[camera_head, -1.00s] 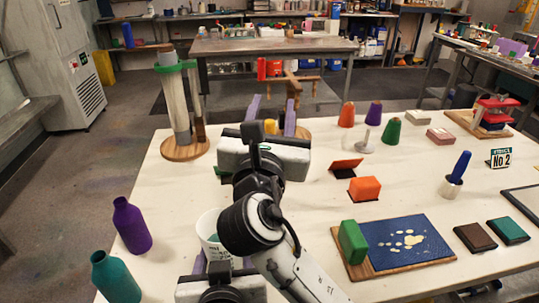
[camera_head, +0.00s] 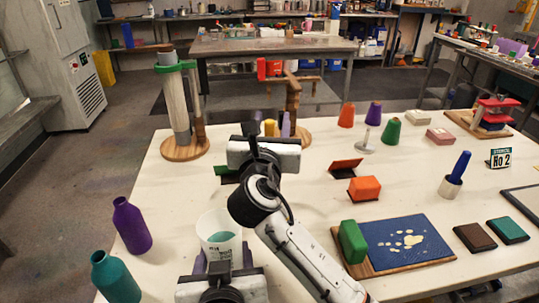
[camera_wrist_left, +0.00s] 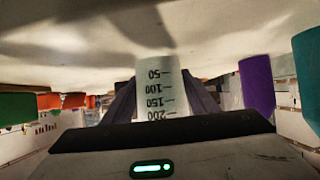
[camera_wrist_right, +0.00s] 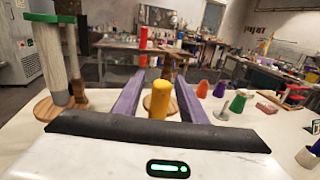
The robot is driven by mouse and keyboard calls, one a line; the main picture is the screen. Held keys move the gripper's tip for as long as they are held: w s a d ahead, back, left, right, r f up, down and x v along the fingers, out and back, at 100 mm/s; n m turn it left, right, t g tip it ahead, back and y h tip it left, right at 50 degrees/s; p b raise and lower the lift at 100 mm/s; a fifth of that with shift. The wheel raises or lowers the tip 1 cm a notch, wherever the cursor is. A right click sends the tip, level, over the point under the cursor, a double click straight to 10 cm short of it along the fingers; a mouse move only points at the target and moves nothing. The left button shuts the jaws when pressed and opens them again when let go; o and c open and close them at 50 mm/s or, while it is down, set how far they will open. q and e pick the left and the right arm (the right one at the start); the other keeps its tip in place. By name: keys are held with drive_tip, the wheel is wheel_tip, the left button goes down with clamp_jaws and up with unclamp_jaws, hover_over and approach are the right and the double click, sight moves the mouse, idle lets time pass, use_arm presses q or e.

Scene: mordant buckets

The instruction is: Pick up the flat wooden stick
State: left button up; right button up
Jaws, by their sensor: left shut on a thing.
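I cannot make out a flat wooden stick for certain in any view. My left gripper (camera_head: 222,264) is shut on a white measuring cup (camera_head: 209,226) with teal contents. The cup's printed scale shows upside down between the fingers in the left wrist view (camera_wrist_left: 158,85). My right gripper (camera_head: 271,124) is open, its purple fingers spread wide over the far part of the table. A yellow cylinder (camera_wrist_right: 158,98) shows between these fingers in the right wrist view, with gaps on both sides. My right arm hides part of the table.
A tall grey post stand (camera_head: 180,110) with a green collar is at the far left. A wooden stand (camera_head: 293,98) is beyond my right gripper. Purple (camera_head: 131,226) and teal (camera_head: 114,278) bottles stand near left. A blue board (camera_head: 385,250) and a green block (camera_head: 352,241) are at right.

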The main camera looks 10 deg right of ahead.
drive_tip(key=shift+c, duration=0.4)
clamp_jaws()
drive_tip(key=shift+r, duration=0.15)
wheel_tip(320, 180, up, 10)
idle(0.7)
idle(0.4)
drive_tip(key=shift+r, duration=1.85)
